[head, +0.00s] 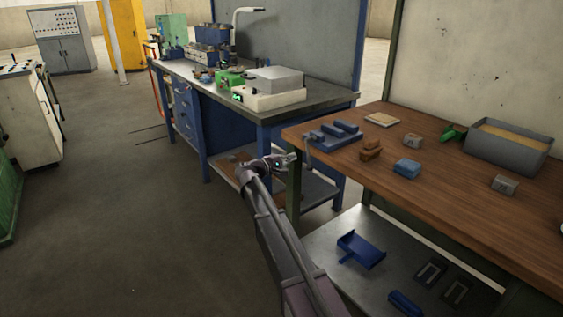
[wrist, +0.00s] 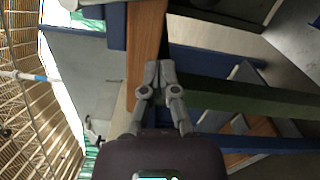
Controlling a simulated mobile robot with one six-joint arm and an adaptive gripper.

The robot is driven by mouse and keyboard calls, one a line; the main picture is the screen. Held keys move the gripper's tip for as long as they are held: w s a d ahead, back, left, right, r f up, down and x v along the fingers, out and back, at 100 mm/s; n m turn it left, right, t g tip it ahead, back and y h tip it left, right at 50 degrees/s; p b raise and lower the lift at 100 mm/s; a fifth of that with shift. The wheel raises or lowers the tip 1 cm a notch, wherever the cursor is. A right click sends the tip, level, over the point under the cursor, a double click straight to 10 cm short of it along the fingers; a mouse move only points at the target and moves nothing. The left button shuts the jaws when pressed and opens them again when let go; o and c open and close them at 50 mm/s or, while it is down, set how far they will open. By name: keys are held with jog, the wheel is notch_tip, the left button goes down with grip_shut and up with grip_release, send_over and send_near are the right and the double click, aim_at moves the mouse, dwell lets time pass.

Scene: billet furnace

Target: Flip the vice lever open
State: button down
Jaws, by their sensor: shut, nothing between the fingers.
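The blue vice (head: 335,136) sits on the wooden bench top (head: 450,185) at its near left corner. A thin grey-blue lever (head: 308,143) shows at the vice's left end, by the bench edge; its exact angle is too small to tell. My gripper (head: 292,157) is just left of and slightly below that lever, apart from it as far as I can see, beside the bench corner. In the wrist view my gripper (wrist: 158,66) has its fingers together and empty, in front of the wooden bench edge (wrist: 146,50). A blue part (wrist: 115,25) shows beyond that edge, perhaps the vice.
Orange (head: 371,149) and blue (head: 407,167) blocks lie right of the vice, with a grey bin (head: 508,148) farther right. A blue-legged workbench (head: 262,110) stands behind. A lower shelf (head: 335,250) holds blue parts.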

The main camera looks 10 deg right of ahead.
aim_at(308, 155)
jog(key=shift+s+d+r+p, duration=0.25)
jog(key=shift+s+d, duration=0.45)
jog(key=shift+d, duration=0.05)
jog(key=shift+s+d+r+p, duration=0.2)
jog(key=shift+s+d+r, duration=0.05)
jog(key=shift+s+d, duration=0.45)
jog(key=shift+d, duration=0.2)
jog(key=shift+s, duration=0.1)
